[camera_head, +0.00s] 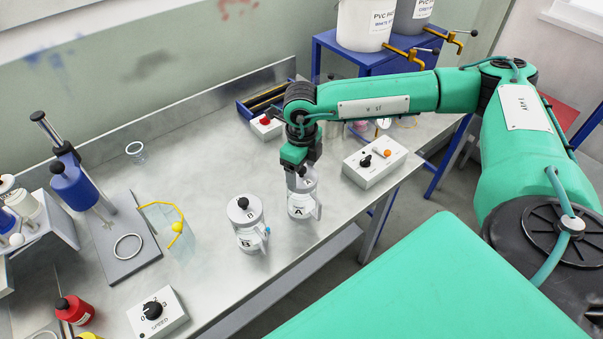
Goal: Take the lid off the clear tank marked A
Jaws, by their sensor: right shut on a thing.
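The clear tank marked A (300,208) stands upright on the steel bench, with a handle on its right side. My right gripper (300,171) points down over it, shut on the tank's lid (307,183). The gripper's dark fingers hide part of the lid. I cannot tell whether the lid rests on the rim or is slightly above it. A similar tank marked B (247,236) stands to the left, its lid on with a dark knob on top. My left gripper is not in view.
A grey control box (376,162) with knobs sits right of tank A. A smaller box with a red button (266,127) is behind. A mixer stand (84,195), a yellow-edged clear guard (172,228) and a speed box (158,313) are on the left. The bench (205,160) is clear behind tank B.

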